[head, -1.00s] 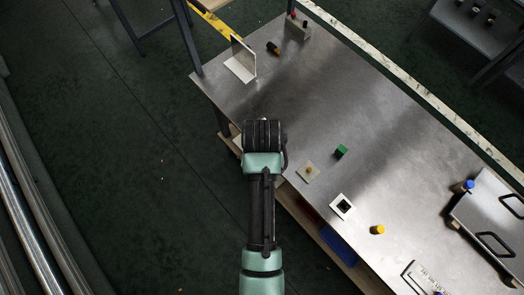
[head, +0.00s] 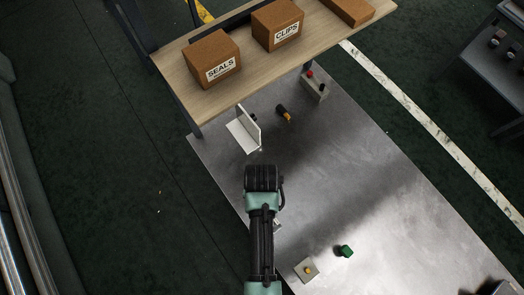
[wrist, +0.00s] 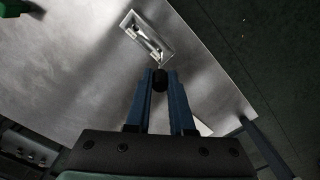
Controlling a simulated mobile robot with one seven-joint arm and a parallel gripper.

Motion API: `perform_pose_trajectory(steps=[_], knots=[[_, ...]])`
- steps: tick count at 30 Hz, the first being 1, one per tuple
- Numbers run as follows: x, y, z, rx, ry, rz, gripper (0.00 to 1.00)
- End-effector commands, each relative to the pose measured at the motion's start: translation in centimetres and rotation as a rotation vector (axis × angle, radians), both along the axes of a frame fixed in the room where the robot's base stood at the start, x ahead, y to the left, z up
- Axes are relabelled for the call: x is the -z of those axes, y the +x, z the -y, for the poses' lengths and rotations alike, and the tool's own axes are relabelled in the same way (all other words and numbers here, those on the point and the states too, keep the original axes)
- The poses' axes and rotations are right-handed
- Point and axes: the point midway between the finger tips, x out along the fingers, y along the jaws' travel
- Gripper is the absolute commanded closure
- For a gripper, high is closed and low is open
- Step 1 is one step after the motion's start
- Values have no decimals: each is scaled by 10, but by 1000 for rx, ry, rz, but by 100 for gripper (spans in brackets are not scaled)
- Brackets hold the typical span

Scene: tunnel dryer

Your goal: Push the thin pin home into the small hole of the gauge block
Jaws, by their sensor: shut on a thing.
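My gripper (wrist: 160,92) has its blue fingers shut on a small black cylindrical piece (wrist: 160,79), which looks like the pin's head. Any thin shank below it is too small to make out. Just beyond the fingertips in the wrist view is a pale grey block (wrist: 166,46) with a recessed top, probably the gauge block. Its small hole is not clear, and I cannot tell whether the pin touches it. In the head view my gripper (head: 263,188) is over the table, seen from behind, with fingers and held piece hidden. A pale bit (head: 278,227) shows beside my arm.
A white angle bracket (head: 245,131) stands ahead of my gripper. Beyond are a black-and-yellow cylinder (head: 284,114) and a grey block with red and black knobs (head: 314,88). A wooden shelf (head: 215,95) carries boxes. A green piece (head: 345,251) and yellow-knobbed block (head: 306,270) lie nearer.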

Motion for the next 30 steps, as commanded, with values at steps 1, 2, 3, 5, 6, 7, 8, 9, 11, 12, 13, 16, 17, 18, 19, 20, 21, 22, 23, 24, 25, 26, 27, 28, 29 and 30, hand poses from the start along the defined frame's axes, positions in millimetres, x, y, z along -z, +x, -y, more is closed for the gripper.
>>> perform_pose_trajectory(steps=[1, 2, 3, 5, 6, 7, 8, 9, 11, 12, 13, 16, 17, 18, 19, 20, 21, 22, 23, 24, 25, 26, 27, 28, 29, 30], knots=[[0, 0, 0, 0, 0, 0, 100], [0, 0, 0, 0, 0, 0, 100], [0, 0, 0, 0, 0, 0, 100], [0, 0, 0, 0, 0, 0, 100], [0, 0, 0, 0, 0, 0, 100], [0, 0, 0, 0, 0, 0, 100], [0, 0, 0, 0, 0, 0, 100], [-1, 0, 0, 0, 0, 0, 100], [-1, 0, 0, 0, 0, 0, 100], [-1, 0, 0, 0, 0, 0, 100], [-2, 0, 0, 0, 0, 0, 100], [5, 0, 0, 0, 0, 0, 100], [7, 0, 0, 0, 0, 0, 100], [11, 0, 0, 0, 0, 0, 100], [13, 0, 0, 0, 0, 0, 100], [16, 0, 0, 0, 0, 0, 100], [20, 0, 0, 0, 0, 0, 100], [23, 0, 0, 0, 0, 0, 100], [26, 0, 0, 0, 0, 0, 100], [30, 0, 0, 0, 0, 0, 100], [33, 0, 0, 0, 0, 0, 100], [36, 0, 0, 0, 0, 0, 100], [40, 0, 0, 0, 0, 0, 100], [43, 0, 0, 0, 0, 0, 100], [46, 0, 0, 0, 0, 0, 100], [49, 0, 0, 0, 0, 0, 100]])
